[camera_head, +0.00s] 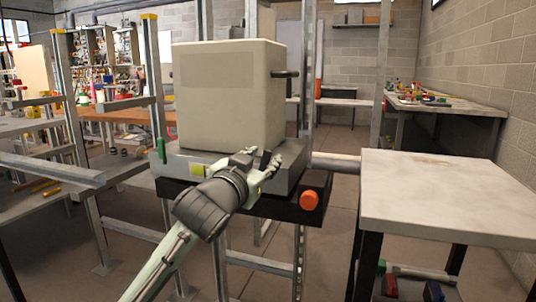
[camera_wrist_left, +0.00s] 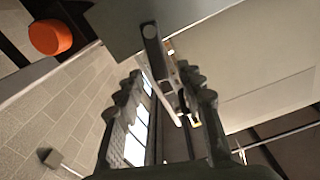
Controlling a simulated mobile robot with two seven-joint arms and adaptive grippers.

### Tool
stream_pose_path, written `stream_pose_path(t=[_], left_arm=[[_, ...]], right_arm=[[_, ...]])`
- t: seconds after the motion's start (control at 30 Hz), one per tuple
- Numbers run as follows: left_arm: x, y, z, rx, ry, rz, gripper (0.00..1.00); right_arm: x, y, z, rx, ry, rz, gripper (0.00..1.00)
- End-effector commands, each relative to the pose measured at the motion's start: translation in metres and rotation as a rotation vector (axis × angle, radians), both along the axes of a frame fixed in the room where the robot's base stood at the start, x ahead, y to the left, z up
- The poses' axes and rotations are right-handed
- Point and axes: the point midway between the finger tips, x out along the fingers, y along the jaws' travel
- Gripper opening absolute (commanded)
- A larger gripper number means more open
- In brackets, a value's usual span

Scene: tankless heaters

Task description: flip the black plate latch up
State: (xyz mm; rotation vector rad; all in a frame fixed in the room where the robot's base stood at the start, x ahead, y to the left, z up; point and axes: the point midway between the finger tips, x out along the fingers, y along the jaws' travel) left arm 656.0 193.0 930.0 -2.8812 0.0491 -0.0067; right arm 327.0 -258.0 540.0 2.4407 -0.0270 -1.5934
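A beige box-shaped heater (camera_head: 228,98) stands on a grey base (camera_head: 290,158). My left gripper (camera_head: 258,162) is at the front of this base, below the box. In the left wrist view its two fingers (camera_wrist_left: 160,105) are spread apart. A dark narrow bar (camera_wrist_left: 157,55) with a round end shows between them, apparently the black plate latch. Whether a finger touches it I cannot tell. A small dark piece (camera_head: 265,158) between the fingers in the head view may be the same part. My right gripper is in neither view.
An orange knob (camera_head: 309,200) sits on the black unit under the base; it also shows in the left wrist view (camera_wrist_left: 50,37). A black handle (camera_head: 285,74) sticks out of the box's right side. A bare pale table (camera_head: 440,195) stands at right.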

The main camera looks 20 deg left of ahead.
Motion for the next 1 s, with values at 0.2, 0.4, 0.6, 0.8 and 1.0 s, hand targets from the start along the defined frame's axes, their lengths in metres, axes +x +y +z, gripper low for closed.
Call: stream_pose_path(t=[0.2, 0.4, 0.6, 0.8, 1.0], left_arm=[[0.027, -0.001, 0.0, 0.0, 0.0, 0.0, 0.38], [0.032, -0.001, 0.0, -0.001, -0.001, -0.001, 0.38], [0.032, -0.001, 0.0, -0.001, 0.0, -0.001, 0.32], [0.032, -0.001, 0.0, 0.0, 0.0, -0.001, 0.07], [0.032, -0.001, 0.0, -0.002, 0.0, -0.001, 0.0]], right_arm=[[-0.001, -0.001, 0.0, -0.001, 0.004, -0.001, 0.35], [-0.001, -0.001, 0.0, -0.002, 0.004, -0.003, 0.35], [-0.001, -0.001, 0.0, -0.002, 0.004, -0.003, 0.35], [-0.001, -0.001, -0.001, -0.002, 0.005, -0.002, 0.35], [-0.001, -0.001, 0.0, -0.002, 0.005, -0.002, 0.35]])
